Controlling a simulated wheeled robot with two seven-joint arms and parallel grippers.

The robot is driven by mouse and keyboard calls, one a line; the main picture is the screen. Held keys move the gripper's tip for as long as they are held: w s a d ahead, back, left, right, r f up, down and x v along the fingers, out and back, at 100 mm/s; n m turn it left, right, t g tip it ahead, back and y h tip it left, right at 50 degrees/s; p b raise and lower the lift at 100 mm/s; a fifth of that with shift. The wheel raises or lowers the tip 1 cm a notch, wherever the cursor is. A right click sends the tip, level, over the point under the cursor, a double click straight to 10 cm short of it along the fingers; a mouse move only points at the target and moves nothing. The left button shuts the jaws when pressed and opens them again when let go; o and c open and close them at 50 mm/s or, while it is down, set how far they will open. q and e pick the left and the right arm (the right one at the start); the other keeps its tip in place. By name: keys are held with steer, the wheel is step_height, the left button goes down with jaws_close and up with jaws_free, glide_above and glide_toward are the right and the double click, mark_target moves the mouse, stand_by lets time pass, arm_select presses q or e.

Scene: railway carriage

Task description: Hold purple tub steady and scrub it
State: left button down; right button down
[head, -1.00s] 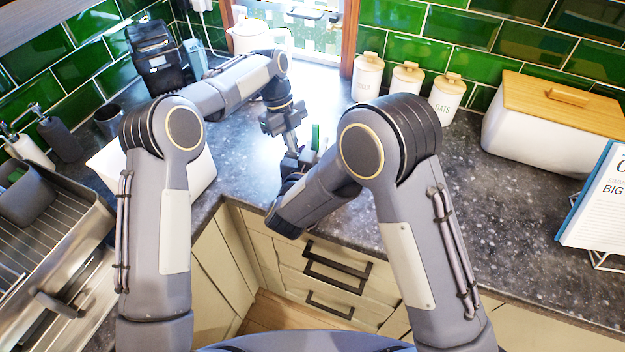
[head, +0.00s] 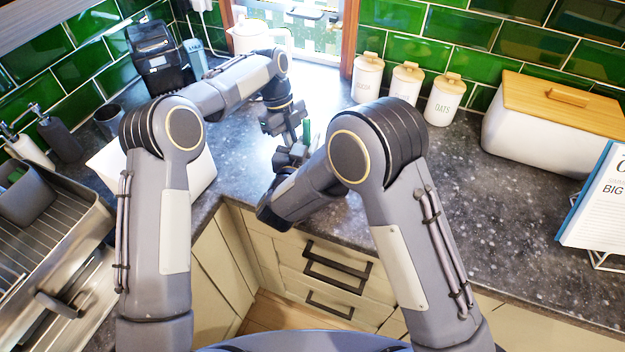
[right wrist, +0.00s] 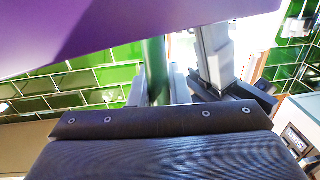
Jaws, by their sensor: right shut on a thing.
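The purple tub (right wrist: 120,25) fills the upper left of the right wrist view, close to the camera. I cannot make it out in the head view. My right gripper (head: 296,152) is shut on a green upright tool (head: 306,131), which shows as a green bar (right wrist: 155,72) in the right wrist view. Its working end is hidden, so I cannot tell whether it touches the tub. My left gripper (head: 286,122) is just beyond the right one, pointing down. Its grey parts (right wrist: 214,55) also show in the wrist view. Its fingertips and any hold on the tub are unclear.
A white basin (head: 203,173) stands left of the grippers. White canisters (head: 407,83) and a bread bin (head: 550,125) stand along the back right. A steel sink drainer (head: 50,225) is at the left.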

arm_select(q)
steer(key=shift+f, duration=0.15)
arm_select(e)
steer(key=shift+v, duration=1.05)
steer(key=shift+x, duration=1.25)
step_height(320, 180, up, 11)
steer(key=s+d, duration=0.1)
steer(key=shift+s+r, duration=0.15)
steer(key=shift+s, duration=0.15)
stand_by(2.3)
steer(key=shift+d+r, duration=0.1)
stand_by(0.4)
